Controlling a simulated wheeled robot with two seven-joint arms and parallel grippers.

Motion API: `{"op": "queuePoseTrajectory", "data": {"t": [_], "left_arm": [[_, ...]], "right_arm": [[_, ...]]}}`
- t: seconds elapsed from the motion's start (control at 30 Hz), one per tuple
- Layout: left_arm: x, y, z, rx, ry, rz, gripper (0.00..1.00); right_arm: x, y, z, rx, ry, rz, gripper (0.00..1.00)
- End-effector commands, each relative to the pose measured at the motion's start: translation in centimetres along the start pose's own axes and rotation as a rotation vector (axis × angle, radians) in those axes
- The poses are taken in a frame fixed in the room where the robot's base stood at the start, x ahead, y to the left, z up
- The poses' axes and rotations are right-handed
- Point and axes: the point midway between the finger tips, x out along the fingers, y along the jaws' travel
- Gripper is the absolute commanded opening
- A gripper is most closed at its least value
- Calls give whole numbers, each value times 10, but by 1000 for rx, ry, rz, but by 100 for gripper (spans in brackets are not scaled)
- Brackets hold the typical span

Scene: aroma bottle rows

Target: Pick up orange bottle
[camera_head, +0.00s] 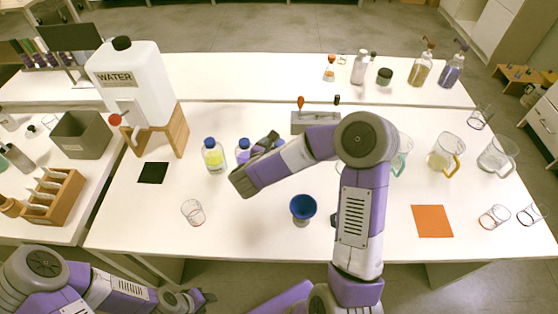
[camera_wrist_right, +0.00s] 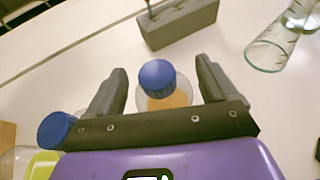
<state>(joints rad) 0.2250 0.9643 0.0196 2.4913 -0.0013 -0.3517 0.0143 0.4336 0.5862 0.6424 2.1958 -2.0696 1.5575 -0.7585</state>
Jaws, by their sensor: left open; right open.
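The orange bottle (camera_wrist_right: 166,102), with a blue cap and orange contents, stands between the two fingers of my right gripper (camera_wrist_right: 160,88) in the right wrist view. The fingers are open on either side, with no clear contact. In the head view my right gripper (camera_head: 262,145) is among the row of bottles and hides much of them, so I cannot tell there which is the orange one. A yellow bottle (camera_head: 214,158) with a blue cap stands to its left. My left gripper (camera_head: 198,298) is open and empty, low in front of the table.
A grey block (camera_wrist_right: 178,22) stands beyond the bottle. A blue funnel-like cup (camera_head: 303,208) and a clear beaker (camera_head: 193,212) stand nearer me. A water tank (camera_head: 135,85) is at left; glass jugs (camera_head: 445,152) are at right. The table front is mostly clear.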

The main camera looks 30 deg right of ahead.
Motion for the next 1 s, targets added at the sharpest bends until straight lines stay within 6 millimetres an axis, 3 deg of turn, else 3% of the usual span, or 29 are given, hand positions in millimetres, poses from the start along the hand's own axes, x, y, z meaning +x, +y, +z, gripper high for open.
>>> {"op": "queuePoseTrajectory", "data": {"t": [0.13, 0.4, 0.9, 1.0], "left_arm": [[4, -1, 0, 0, 1, 0, 43], [4, -1, 0, 0, 1, 0, 43], [4, -1, 0, 0, 1, 0, 43], [4, -1, 0, 0, 1, 0, 43]], "right_arm": [[17, 0, 0, 2, 1, -1, 85], [18, 0, 1, 0, 0, 1, 85], [18, -1, -2, -3, 7, 0, 9], [18, -1, -4, -5, 12, 0, 0]]}}
